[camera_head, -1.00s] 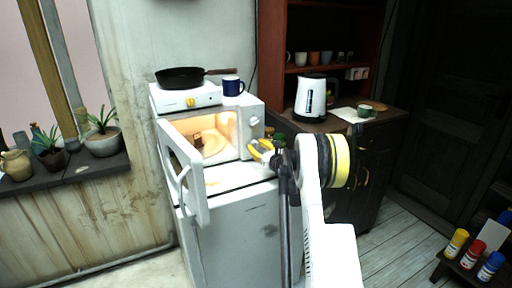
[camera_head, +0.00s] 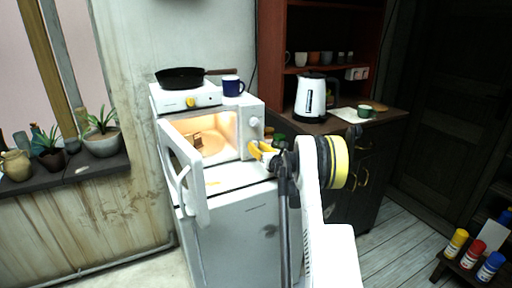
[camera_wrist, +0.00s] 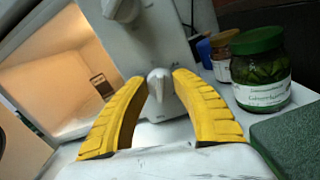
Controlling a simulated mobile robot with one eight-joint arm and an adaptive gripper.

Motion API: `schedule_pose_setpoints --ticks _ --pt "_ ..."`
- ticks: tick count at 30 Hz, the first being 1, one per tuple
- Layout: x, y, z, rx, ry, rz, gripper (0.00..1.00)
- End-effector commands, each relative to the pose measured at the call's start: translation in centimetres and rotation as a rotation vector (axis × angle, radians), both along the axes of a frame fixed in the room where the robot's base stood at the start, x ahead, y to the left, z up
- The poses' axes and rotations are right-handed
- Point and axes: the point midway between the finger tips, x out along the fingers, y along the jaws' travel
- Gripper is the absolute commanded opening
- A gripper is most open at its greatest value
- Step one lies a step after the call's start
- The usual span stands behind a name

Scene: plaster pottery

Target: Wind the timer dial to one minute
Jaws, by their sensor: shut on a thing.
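The white microwave (camera_head: 222,184) stands with its door (camera_head: 184,178) open to the left and its inside lit. On its right front panel are an upper dial (camera_head: 254,122) and a lower dial, the timer dial (camera_wrist: 160,84). The upper dial (camera_wrist: 124,8) also shows at the top of the wrist view. My gripper (camera_head: 254,150), with yellow pads, is at the lower part of this panel. In the wrist view, its fingers (camera_wrist: 160,76) are closed around the lower dial, one on each side. The dial's markings are too small to read.
A hot plate (camera_head: 190,98) with a black pan (camera_head: 180,77) and a blue mug (camera_head: 232,86) are on top of the microwave. A pickle jar (camera_wrist: 260,72) and a smaller jar (camera_wrist: 222,58) stand right of my gripper.

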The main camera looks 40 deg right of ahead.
Motion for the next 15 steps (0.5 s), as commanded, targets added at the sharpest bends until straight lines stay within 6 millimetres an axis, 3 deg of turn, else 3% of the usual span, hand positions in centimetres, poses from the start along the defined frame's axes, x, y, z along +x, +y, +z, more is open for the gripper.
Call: schedule_pose_setpoints --ticks 15 --pt "0.01 -0.16 -0.09 0.476 -0.116 -0.002 0.02"
